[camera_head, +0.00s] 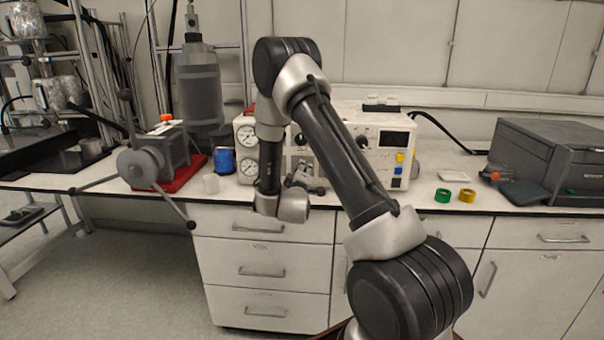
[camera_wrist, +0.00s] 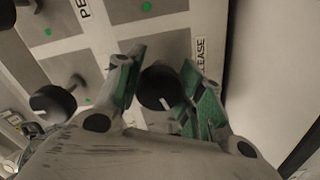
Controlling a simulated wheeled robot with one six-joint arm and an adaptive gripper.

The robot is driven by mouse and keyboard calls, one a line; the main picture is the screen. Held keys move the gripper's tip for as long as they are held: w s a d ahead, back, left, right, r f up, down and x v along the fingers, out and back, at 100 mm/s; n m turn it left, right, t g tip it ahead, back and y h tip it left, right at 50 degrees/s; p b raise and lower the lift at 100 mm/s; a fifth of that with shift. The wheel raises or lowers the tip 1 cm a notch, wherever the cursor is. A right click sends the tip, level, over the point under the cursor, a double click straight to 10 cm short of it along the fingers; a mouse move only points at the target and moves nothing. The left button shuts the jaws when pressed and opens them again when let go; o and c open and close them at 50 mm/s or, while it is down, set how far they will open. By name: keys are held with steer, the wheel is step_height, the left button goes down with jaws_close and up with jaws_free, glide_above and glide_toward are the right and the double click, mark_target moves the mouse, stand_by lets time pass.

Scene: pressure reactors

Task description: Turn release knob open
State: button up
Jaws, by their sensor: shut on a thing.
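The release knob (camera_wrist: 159,88) is black and round with a white pointer line, beside a label of which "LEASE" shows in the wrist view. My gripper (camera_wrist: 162,92) has its green-padded fingers on either side of this knob, shut on it. In the head view my gripper (camera_head: 300,180) is at the front of the white control box (camera_head: 372,147), partly hidden by my arm. The release knob itself is hidden there.
Another black knob (camera_wrist: 53,103) sits left of my gripper in the wrist view. Pressure gauges (camera_head: 247,168) and a blue cup (camera_head: 224,160) are left of my wrist. Green tape (camera_head: 442,195) and yellow tape (camera_head: 467,195) lie on the counter at right, beside a dark grey device (camera_head: 550,160).

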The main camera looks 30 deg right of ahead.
steer(key=shift+n, duration=1.1)
steer(key=o, duration=1)
steer(key=v, duration=1.2)
